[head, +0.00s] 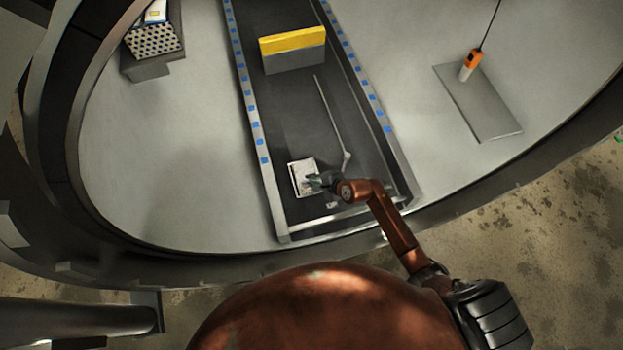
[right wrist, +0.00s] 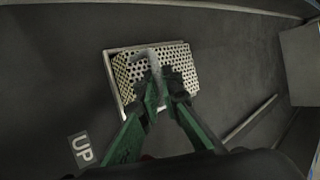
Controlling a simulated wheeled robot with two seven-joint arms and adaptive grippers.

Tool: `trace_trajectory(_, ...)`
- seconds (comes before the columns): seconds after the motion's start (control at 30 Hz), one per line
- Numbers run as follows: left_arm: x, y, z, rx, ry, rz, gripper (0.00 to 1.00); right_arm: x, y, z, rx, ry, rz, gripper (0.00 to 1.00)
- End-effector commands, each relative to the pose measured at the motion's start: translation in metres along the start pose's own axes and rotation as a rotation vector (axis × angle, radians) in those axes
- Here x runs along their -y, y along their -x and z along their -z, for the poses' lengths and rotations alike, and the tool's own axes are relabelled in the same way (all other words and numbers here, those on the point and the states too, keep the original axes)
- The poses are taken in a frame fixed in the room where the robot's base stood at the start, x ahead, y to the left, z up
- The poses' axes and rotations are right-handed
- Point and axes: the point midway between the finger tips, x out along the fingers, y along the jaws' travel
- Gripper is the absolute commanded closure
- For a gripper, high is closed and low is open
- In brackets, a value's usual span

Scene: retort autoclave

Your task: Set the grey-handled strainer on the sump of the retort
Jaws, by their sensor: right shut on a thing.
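The strainer (right wrist: 181,68) is a perforated light metal box with a grey handle (right wrist: 150,63), seen in the right wrist view. My right gripper (right wrist: 160,96) has its green fingers shut on that handle, covering part of it. A pale square frame (right wrist: 115,82) shows around the strainer's left and top sides and seems to be the sump's rim. I cannot tell whether the strainer rests in it or hovers just above. In the head view my right gripper (head: 318,182) is over a pale square (head: 301,171) at the channel's near end. My left gripper is not in view.
The dark channel (head: 290,115) has side rails with blue marks. A yellow-topped grey block (head: 293,50) stands farther along it, and a thin rod (head: 329,112) lies nearby. A perforated block (head: 152,40) is at upper left. An orange device (head: 472,62) hangs over a grey plate (head: 490,110) at right.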

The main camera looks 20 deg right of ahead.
Motion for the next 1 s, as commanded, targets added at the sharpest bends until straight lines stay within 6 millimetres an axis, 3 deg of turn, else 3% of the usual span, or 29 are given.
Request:
trace_trajectory(0.47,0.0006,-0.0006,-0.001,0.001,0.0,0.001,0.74,-0.0008,-0.0006,0.0008,-0.001,0.0,0.0,1.0)
trace_trajectory(0.5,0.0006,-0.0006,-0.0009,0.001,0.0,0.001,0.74,-0.0008,-0.0006,0.0008,-0.001,0.0,0.0,0.92)
trace_trajectory(0.77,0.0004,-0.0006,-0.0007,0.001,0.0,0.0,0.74,-0.0004,-0.0005,0.0006,0.0,0.0,0.0,0.75)
trace_trajectory(1.0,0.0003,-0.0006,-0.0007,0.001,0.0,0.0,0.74,-0.0018,-0.0007,0.0009,-0.001,0.0,-0.002,0.74)
